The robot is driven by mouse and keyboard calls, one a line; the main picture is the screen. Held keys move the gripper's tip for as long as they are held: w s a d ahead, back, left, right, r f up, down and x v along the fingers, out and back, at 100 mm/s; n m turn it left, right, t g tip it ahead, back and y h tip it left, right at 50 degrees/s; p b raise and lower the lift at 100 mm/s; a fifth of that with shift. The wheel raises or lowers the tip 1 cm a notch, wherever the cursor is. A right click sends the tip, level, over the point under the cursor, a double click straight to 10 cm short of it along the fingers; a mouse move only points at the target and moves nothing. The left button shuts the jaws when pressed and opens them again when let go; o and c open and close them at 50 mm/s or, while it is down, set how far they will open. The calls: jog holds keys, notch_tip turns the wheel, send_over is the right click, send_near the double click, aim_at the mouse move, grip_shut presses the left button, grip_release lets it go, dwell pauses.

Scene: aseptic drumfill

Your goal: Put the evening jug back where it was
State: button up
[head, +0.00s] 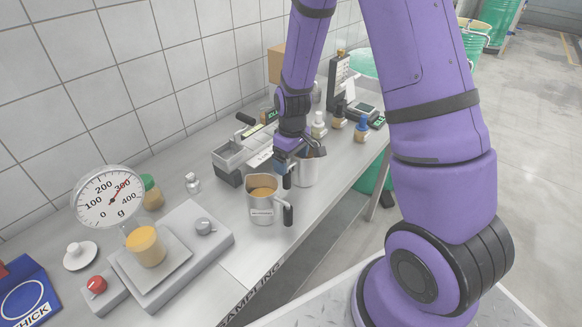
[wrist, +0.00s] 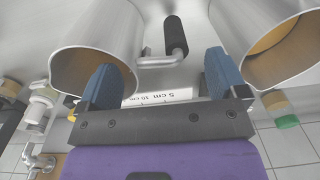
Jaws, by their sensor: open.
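Two metal jugs stand close together on the bench; no label I can read tells which is the evening jug. The nearer jug (head: 262,211) holds orange-brown contents and has a black handle (head: 288,215); it is at the right in the wrist view (wrist: 282,60). My gripper (head: 288,155) is open, low beside the jugs. In the wrist view its blue fingers (wrist: 160,80) flank the farther jug's bracket and black handle (wrist: 176,34). Contact cannot be told.
A dial scale (head: 110,198) and a platform with a yellow-orange cup (head: 145,246) stand at the near left. Small bottles (head: 318,125) and devices crowd the far bench. A grey box (head: 236,155) is left of my gripper. The bench's front edge is close to the jugs.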

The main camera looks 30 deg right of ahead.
jog(key=s+r+m+t, duration=0.1)
jog(key=s+r, duration=0.4)
jog(key=r, duration=0.8)
jog(key=s+r+m+t, duration=0.15)
jog(key=s+r, duration=0.25)
jog(key=r, duration=0.8)
jog(key=s+r+m+t, duration=0.1)
jog(key=s+r, duration=0.3)
jog(key=s, duration=0.3)
jog(key=s+a+r+m+t, duration=0.1)
jog(key=s+r, duration=0.3)
jog(key=s, duration=0.4)
jog(key=shift+t, duration=0.35)
